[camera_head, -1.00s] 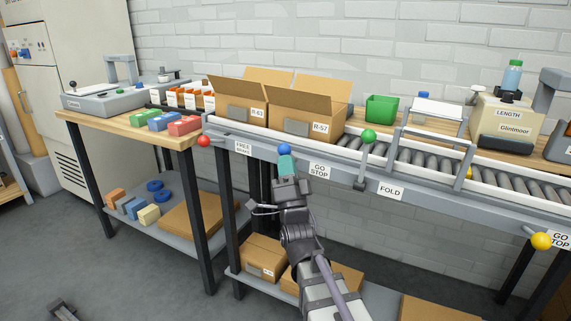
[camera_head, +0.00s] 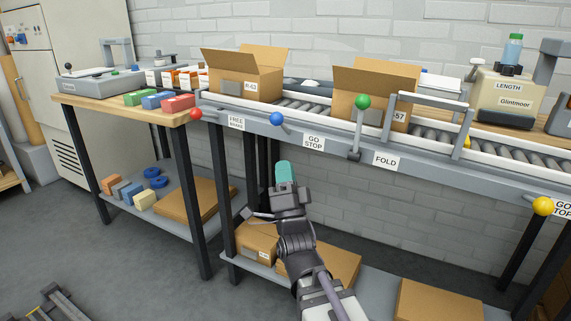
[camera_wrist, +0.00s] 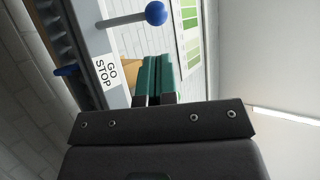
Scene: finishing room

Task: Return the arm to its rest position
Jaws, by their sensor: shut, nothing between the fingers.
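My gripper (camera_head: 284,172) has teal fingertips that are closed together with nothing between them. It is below the front rail of the conveyor, under the GO STOP label (camera_head: 314,142), apart from the rail. In the wrist view the closed teal fingers (camera_wrist: 153,78) point toward the blue-knobbed lever (camera_wrist: 155,13). The same blue knob (camera_head: 277,119) is above and slightly left of my gripper in the head view, not touched.
The conveyor (camera_head: 430,158) carries two open cartons, a left one (camera_head: 245,80) and a right one (camera_head: 370,95). Levers with red (camera_head: 195,114), green (camera_head: 362,101) and yellow (camera_head: 542,206) knobs line its front. A wooden bench (camera_head: 120,108) stands left. A lower shelf (camera_head: 378,307) holds flat boxes.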

